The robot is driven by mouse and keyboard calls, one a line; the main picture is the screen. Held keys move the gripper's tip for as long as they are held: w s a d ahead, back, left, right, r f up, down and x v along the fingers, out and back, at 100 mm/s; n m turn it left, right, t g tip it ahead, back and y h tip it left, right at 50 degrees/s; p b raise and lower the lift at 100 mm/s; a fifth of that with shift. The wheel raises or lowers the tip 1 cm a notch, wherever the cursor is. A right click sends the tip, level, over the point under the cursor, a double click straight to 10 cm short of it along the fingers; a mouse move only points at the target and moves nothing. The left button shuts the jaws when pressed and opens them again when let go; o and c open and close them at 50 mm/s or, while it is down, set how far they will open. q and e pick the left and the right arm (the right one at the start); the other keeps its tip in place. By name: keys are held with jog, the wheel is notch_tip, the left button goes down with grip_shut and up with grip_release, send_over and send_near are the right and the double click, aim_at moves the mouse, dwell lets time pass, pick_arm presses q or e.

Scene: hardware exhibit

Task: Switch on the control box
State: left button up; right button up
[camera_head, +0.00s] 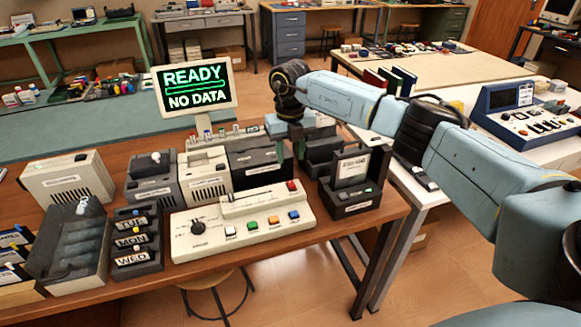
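The control box (240,240) is a cream, wide console near the front edge of the brown table. It has a black knob (198,228) at the left, a row of white, green, orange and blue buttons, a raised slider strip at the back and a red button (292,186) at the back right. My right gripper (291,152) points down above and behind the box's right end, apart from it. Its two dark fingers show a gap with nothing seen between them. My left gripper is not in view.
A monitor (195,88) behind reads "READY NO DATA". Grey and cream boxes (205,172) stand close behind the control box. A black card holder (350,190) stands to its right, day-labelled blocks (136,240) to its left. A narrow front strip of table is clear.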

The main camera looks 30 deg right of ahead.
notch_tip(320, 180, up, 5)
jog(key=shift+r, duration=0.2)
dwell(0.5)
